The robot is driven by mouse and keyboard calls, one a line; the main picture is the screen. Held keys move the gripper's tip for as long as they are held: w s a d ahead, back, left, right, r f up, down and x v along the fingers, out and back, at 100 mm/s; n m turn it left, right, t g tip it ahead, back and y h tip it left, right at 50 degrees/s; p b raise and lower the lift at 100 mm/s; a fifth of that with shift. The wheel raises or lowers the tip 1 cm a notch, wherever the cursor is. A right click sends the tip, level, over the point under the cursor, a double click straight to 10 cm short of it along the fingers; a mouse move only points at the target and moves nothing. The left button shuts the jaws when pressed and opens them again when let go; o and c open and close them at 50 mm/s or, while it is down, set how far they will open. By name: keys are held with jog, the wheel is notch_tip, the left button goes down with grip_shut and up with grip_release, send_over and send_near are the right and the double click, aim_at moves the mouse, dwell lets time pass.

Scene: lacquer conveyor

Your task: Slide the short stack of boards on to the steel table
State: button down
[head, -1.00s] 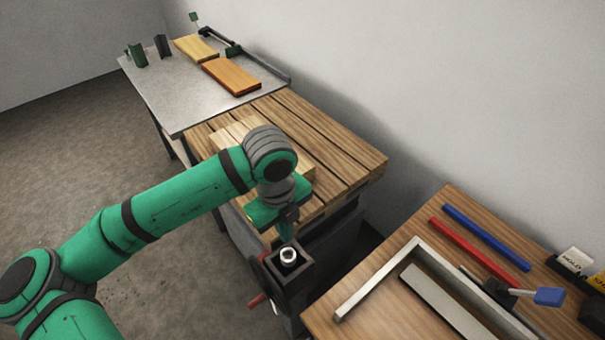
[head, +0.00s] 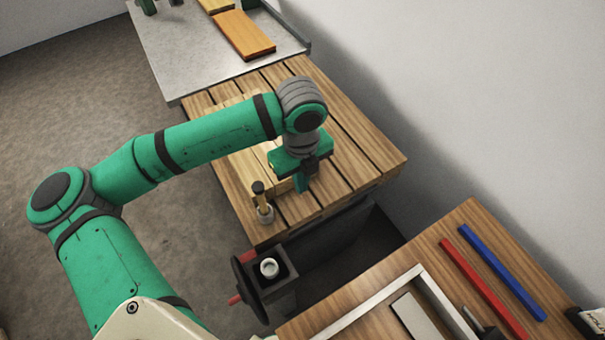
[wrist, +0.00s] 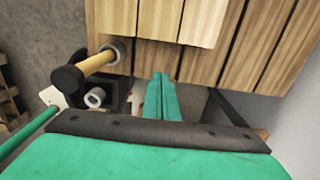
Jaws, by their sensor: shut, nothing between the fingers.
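The short stack of pale boards (head: 245,163) lies on the slatted wooden bench (head: 345,140), partly hidden by my arm in the head view. In the wrist view its near end (wrist: 185,25) shows at the top. My gripper (head: 301,188) is shut and empty, low over the bench's near part. In the wrist view its closed fingertips (wrist: 160,76) point at the stack's near end, with bare slat showing between; I cannot tell how high they are. The steel table (head: 195,62) adjoins the bench's far end.
An orange board (head: 245,37) and a yellowish board (head: 214,4) occupy the steel table's right side. A dark-knobbed peg (head: 261,200) stands in a ring at the bench's near left corner. A vise (head: 268,276) is in front. A second wooden table (head: 430,245) is at right.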

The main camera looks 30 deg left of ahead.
notch_tip(320, 180, down, 7)
jog(key=shift+s+r, duration=0.15)
jog(key=shift+r, duration=0.05)
jog(key=a, duration=0.1)
jog(key=w+a, duration=0.1)
jog(key=shift+w+a+f, duration=0.2)
jog(key=shift+w+a, duration=0.4)
jog(key=shift+a, duration=0.15)
